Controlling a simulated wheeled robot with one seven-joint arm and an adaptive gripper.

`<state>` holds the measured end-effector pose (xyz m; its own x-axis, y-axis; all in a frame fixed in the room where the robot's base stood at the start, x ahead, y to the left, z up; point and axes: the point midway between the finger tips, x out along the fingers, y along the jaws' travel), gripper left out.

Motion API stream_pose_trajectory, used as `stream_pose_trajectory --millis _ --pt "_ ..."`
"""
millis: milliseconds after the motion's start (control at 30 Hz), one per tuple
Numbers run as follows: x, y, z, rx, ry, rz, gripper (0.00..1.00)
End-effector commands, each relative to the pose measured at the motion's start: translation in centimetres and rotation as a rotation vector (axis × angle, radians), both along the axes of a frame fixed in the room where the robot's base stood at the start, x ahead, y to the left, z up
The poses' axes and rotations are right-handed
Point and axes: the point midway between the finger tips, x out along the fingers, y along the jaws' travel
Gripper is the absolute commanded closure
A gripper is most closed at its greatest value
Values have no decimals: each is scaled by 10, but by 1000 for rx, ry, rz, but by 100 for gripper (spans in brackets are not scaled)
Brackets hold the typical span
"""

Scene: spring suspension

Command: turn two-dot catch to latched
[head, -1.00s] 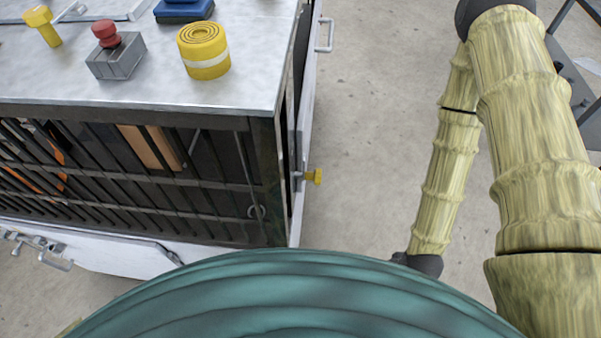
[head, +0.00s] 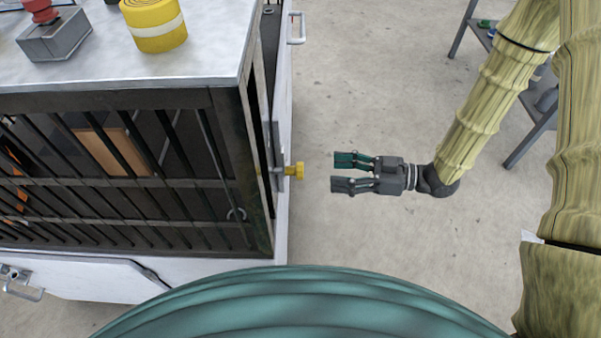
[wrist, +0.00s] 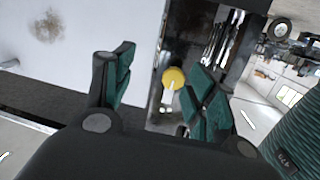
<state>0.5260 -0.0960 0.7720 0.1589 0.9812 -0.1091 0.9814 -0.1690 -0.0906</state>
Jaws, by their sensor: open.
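A yellow catch knob (head: 296,170) sticks out sideways from a grey plate on the right end of the cabinet. In the wrist view the yellow knob (wrist: 173,77) is seen face-on between my fingers, with a pale bar across its lower part. I cannot make out its dot marking clearly. My gripper (head: 345,173) is open and empty to the right of the knob, its fingers pointing left at it with a clear gap. My open fingers also show in the wrist view (wrist: 162,65).
The barred cabinet (head: 130,262) has a metal top (head: 205,62) carrying a yellow roll (head: 155,27) and a red button box (head: 55,38). A pale handle (head: 296,28) juts out behind the knob. Floor right of the cabinet is clear; a grey shelf (head: 535,140) stands further right.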

Motion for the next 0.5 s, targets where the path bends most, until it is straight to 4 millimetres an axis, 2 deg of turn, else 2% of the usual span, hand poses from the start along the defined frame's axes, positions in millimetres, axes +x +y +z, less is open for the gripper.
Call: stream_pose_trajectory --millis 200,367,500 --pt "-13 -7 27 87 -87 138 44" --pt "-16 -5 32 103 -101 167 44" --pt "-17 9 33 104 -101 168 44"
